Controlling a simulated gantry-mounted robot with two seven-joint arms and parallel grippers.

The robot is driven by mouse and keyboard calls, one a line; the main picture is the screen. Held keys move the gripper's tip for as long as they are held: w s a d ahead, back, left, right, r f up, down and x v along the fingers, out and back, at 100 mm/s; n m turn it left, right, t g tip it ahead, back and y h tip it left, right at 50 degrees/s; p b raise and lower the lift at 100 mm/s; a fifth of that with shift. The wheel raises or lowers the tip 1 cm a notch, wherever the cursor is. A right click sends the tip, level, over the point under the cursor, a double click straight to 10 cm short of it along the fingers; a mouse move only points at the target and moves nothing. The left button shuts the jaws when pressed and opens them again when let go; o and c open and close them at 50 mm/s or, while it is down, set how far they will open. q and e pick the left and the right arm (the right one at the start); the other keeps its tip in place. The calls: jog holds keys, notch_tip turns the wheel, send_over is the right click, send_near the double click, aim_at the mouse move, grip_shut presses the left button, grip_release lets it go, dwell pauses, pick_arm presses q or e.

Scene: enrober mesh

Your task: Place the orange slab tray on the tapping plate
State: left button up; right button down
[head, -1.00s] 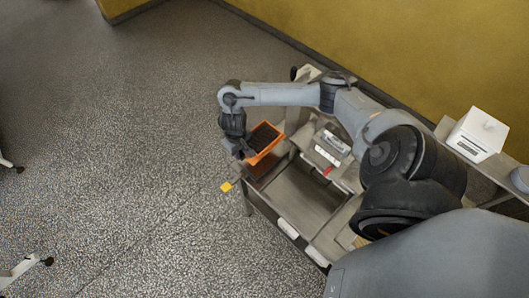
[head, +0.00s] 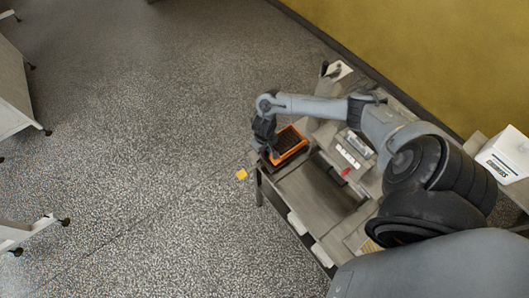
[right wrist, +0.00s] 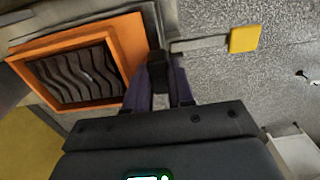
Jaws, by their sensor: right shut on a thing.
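The orange slab tray (head: 303,147) has a square rim around a dark ribbed inside. It also shows in the right wrist view (right wrist: 128,38), at the left. My right gripper (head: 268,152) is shut on the tray's near-left edge; in the right wrist view its fingers (right wrist: 160,84) close at the tray's rim. The tray is over the far-left end of the bench, above a dark flat surface that could be the tapping plate (head: 270,164). Most of that surface is hidden under the tray. I cannot tell whether the tray touches it. My left gripper is out of view.
The bench (head: 297,190) has a recessed section in its middle. A grey device with a red part (head: 346,172) stands right of the tray. A yellow tab (head: 241,174) sticks out at the bench's left, also seen in the right wrist view (right wrist: 244,39). Open floor lies left.

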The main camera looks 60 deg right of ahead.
jog(key=shift+f, duration=0.7)
jog(key=c, duration=1)
grip_release()
